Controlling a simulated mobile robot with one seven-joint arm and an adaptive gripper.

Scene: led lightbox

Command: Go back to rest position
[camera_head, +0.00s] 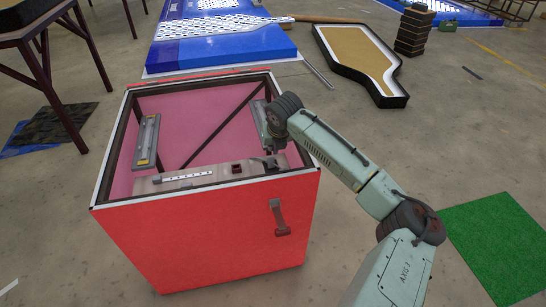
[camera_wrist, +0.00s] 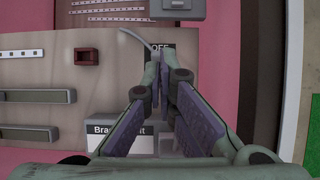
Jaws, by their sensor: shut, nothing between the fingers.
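My arm reaches from the lower right over the red box, and my gripper (camera_head: 270,162) points down inside it near the right end of the grey panel (camera_head: 215,178). A white label with partly hidden lettering (camera_wrist: 103,130) lies behind the fingers. I cannot tell whether the fingertips touch the panel.
The open red box (camera_head: 210,235) has raised walls around my gripper. Inside are a grey light bar (camera_head: 146,142) at left and a dark red square part (camera_wrist: 87,56) on the panel. A green mat (camera_head: 495,240) lies at right.

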